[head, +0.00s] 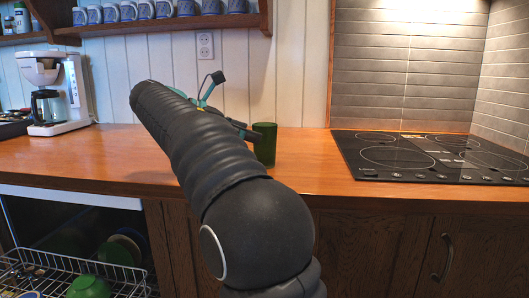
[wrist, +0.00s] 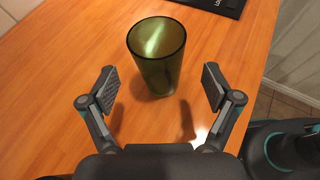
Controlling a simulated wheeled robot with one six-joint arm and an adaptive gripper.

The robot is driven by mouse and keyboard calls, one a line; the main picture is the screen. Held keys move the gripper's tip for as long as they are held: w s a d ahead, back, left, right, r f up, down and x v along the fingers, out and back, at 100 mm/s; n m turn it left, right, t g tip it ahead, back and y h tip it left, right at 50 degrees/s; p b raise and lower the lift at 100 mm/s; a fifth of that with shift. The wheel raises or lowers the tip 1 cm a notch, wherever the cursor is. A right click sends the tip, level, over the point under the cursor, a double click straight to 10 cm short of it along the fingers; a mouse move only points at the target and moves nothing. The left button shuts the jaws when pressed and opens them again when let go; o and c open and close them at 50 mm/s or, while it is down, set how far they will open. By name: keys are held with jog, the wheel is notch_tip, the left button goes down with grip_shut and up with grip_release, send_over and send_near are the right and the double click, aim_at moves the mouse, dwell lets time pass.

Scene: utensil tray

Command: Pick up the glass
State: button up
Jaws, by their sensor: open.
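The green glass (head: 265,144) stands upright on the wooden counter, left of the cooktop, and my arm hides part of its left side. In the wrist view the glass (wrist: 157,57) stands just beyond and between my two fingers. My gripper (wrist: 159,88) is open and empty, with one finger to the left of the glass and one to the right, both apart from it. In the head view my arm mostly hides the gripper.
A black cooktop (head: 430,156) lies to the right on the counter (head: 100,158). A white coffee maker (head: 55,92) stands at the far left. A shelf with several mugs (head: 161,9) hangs above. An open dishwasher rack (head: 128,278) with dishes is below left.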

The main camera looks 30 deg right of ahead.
aim_at(264, 136)
jog(key=b+x, duration=0.1)
jog(key=x, duration=0.4)
jog(key=shift+d, duration=0.1)
jog(key=c, duration=1.4)
jog(key=shift+r, duration=0.15)
